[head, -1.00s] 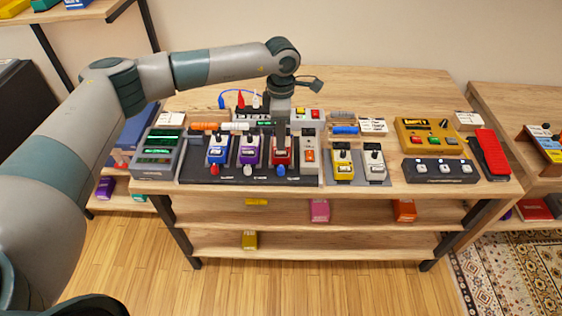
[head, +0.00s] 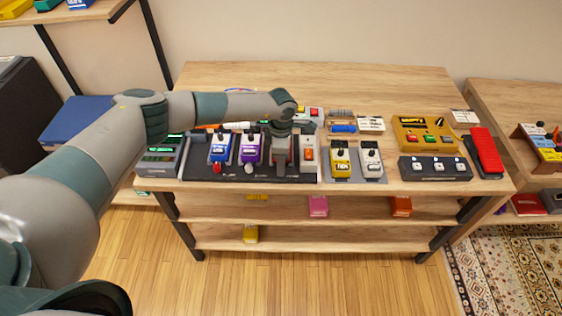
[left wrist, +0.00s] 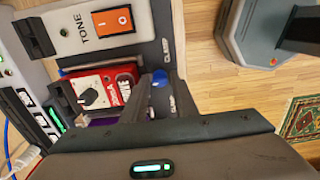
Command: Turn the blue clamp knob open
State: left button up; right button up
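The blue clamp knob (left wrist: 160,78) shows in the left wrist view at the front edge of the black pedalboard (left wrist: 176,45), next to the CLAMP lettering. The red pedal (left wrist: 105,85) with a black dial lies beside it. My left gripper (head: 281,168) points down in front of the red pedal in the head view and hides the knob there. In the left wrist view its fingertips (left wrist: 150,88) are right at the knob. I cannot tell whether they touch it, or how far apart they are. My right gripper is in neither current view.
A blue pedal (head: 220,148) and a purple pedal (head: 251,149) stand left of my gripper. A white pedal with an orange switch (head: 308,155) stands close on its right. Yellow and grey pedals stand further right. The floor before the table is clear.

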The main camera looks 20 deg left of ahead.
pick_arm(q)
grip_shut()
jog(key=shift+f+n+b, duration=0.1)
jog(key=shift+n+b, duration=1.25)
jog(key=shift+n, duration=0.55)
jog(key=n+b, duration=0.2)
jog(key=n, duration=0.1)
jog(key=shift+n, duration=0.3)
jog(key=n+b, duration=0.2)
jog(key=n, duration=0.3)
jog(key=shift+w+n+b, duration=0.1)
jog(key=shift+n+b, duration=0.2)
jog(key=shift+b, duration=0.05)
jog(key=n+b, duration=0.1)
jog(key=n, duration=0.4)
jog(key=shift+r+b, duration=0.2)
jog(key=shift+b, duration=0.1)
